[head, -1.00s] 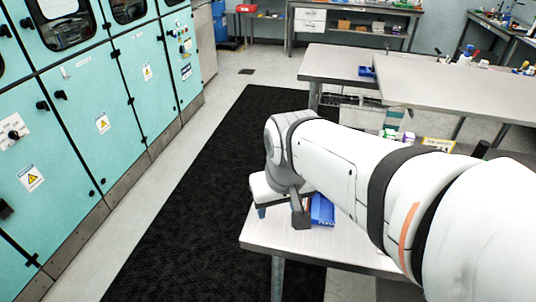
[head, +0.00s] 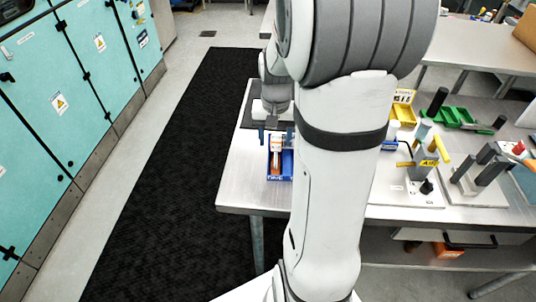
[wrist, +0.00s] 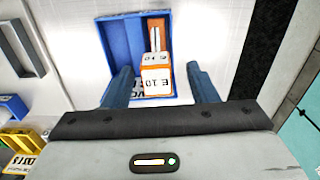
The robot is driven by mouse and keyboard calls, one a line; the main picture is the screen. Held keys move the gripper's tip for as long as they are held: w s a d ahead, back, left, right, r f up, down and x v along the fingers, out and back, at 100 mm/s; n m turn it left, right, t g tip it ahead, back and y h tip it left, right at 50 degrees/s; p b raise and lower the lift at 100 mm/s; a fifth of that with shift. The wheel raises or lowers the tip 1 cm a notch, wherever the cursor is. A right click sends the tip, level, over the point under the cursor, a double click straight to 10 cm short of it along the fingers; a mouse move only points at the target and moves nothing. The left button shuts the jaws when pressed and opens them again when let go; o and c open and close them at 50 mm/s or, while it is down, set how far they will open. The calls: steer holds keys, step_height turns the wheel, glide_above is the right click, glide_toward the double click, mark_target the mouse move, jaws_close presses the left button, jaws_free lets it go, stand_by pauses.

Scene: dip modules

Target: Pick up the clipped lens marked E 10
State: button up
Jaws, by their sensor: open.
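The clipped lens marked E 10 (wrist: 156,80) is an orange and white piece lying in a blue tray (wrist: 122,45) in the wrist view. Its white label faces me, and an orange and white stem runs up from it. In the head view the lens (head: 276,155) is small and lies in the same blue tray (head: 289,168). My gripper (wrist: 162,82) is open, with its dark blue fingers on either side of the lens. In the head view my gripper (head: 276,134) is over the tray's far end.
The tray sits on a pale table (head: 240,185) near its left edge. A yellow bin (head: 404,116), a green tray (head: 455,117) and upright fixtures (head: 425,160) stand to the right. Black floor matting (head: 160,150) lies left of the table.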

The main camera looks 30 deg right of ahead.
mark_target(276, 152)
steer(key=shift+d+f, duration=0.15)
steer(key=shift+f, duration=1.7)
steer(key=c, duration=1.1)
steer(key=shift+w+r, duration=0.1)
steer(key=shift+r, duration=0.05)
